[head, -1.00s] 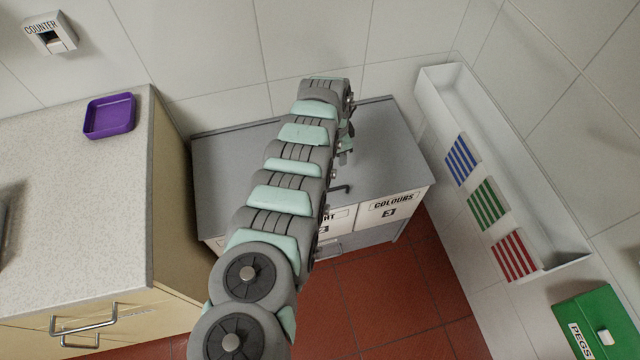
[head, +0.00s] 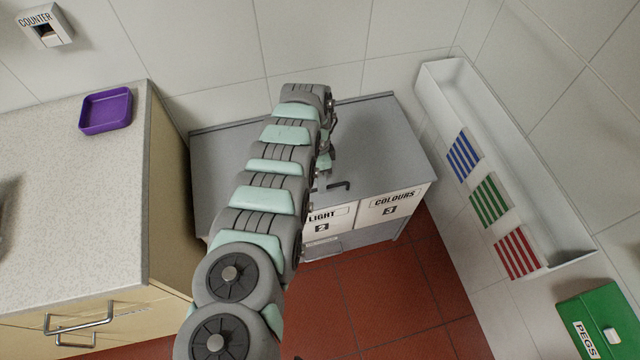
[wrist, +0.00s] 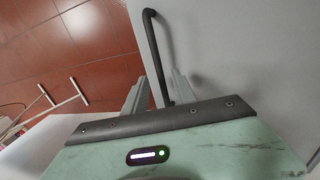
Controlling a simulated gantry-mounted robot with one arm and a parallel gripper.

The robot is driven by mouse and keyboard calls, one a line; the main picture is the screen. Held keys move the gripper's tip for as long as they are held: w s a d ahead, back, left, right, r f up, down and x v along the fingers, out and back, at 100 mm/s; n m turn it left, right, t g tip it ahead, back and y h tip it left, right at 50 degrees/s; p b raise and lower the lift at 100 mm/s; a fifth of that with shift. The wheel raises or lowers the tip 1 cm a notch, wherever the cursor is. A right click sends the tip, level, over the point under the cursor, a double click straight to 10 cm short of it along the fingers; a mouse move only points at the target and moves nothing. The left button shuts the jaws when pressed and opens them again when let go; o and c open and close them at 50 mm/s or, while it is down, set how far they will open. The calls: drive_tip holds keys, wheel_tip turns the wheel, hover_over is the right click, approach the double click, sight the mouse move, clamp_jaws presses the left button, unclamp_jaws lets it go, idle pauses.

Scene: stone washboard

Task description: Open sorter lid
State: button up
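The sorter is a low grey cabinet. Its flat grey lid (head: 375,140) looks closed and lies level over the bins. A thin black bent handle (head: 340,185) stands at the lid's front edge; it also shows in the wrist view (wrist: 153,45). My gripper (head: 322,172) is low over the lid by the handle, partly hidden by my arm in the head view. In the wrist view my gripper (wrist: 158,88) has its two grey fingers apart, with the handle bar running between them. I cannot tell whether either finger touches it.
White bins marked LIGHT (head: 328,220) and COLOURS (head: 395,205) sit under the lid's front. A counter (head: 70,200) with a purple tray (head: 106,111) stands left. A wall trough (head: 470,110) and a green PEGS box (head: 600,315) are right. Red floor (head: 385,300) is clear.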

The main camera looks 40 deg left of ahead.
drive_tip(key=shift+d+f, duration=0.1)
drive_tip(key=shift+f, duration=0.6)
drive_tip(key=shift+c, duration=0.2)
clamp_jaws()
idle(0.7)
